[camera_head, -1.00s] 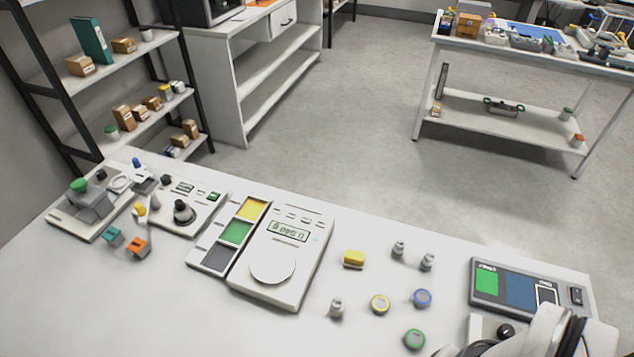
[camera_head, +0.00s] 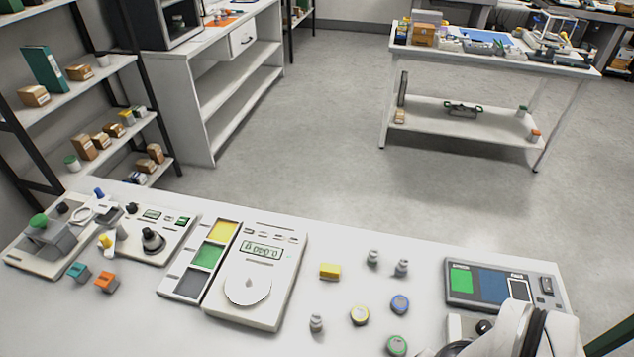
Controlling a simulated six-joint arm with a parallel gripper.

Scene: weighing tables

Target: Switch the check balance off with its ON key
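A white balance (camera_head: 258,275) with a round pan stands at the middle of the near table, and I take it to be the check balance. Its display (camera_head: 262,249) shows digits, so it is lit. A row of small keys lies above the display; their lettering is too small to read, so I cannot tell which is ON. A white part of my arm (camera_head: 530,332) shows at the bottom right, well away from the balance. My gripper's fingers are not visible.
A tray of yellow, green and grey compartments (camera_head: 184,284) adjoins the balance's left side. Weights, a yellow block (camera_head: 330,271) and round coloured tins (camera_head: 400,304) stand to its right. A grey panel (camera_head: 553,291) lies near my arm. Other instruments fill the table's left end.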

